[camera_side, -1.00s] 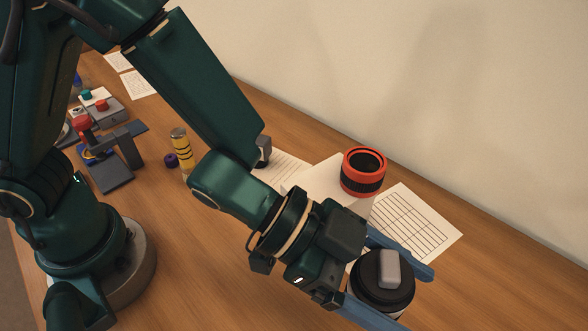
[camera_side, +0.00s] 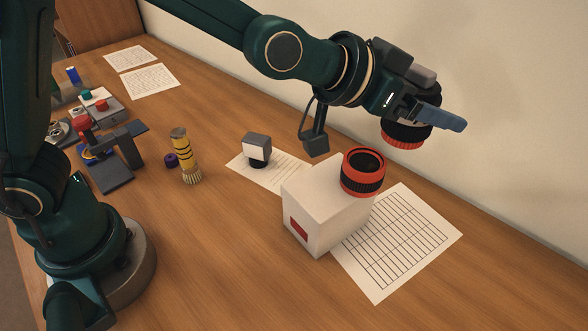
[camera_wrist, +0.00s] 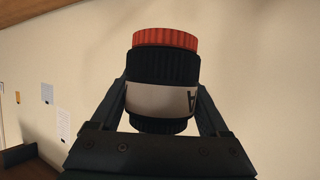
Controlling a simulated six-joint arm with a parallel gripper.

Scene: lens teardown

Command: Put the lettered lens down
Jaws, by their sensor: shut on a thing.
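My gripper (camera_side: 428,112) is shut on the lettered lens (camera_side: 404,134), high above the table in the side view. The lens is black and ribbed, with a red ring at its lower end there. In the wrist view the lens (camera_wrist: 162,68) sits between both fingers, with its red ring at the top. Its pale band carries a dark letter, turned upside down near the right side, that looks like an A. In the side view the fingers hide part of the lens, and its pale band does not show.
A second red and black lens-like ring (camera_side: 363,172) sits on a white box (camera_side: 312,215). A gridded sheet (camera_side: 402,245) lies right of the box. A small grey and white block (camera_side: 256,149) and a yellow cylinder (camera_side: 183,154) stand farther left. The front table is clear.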

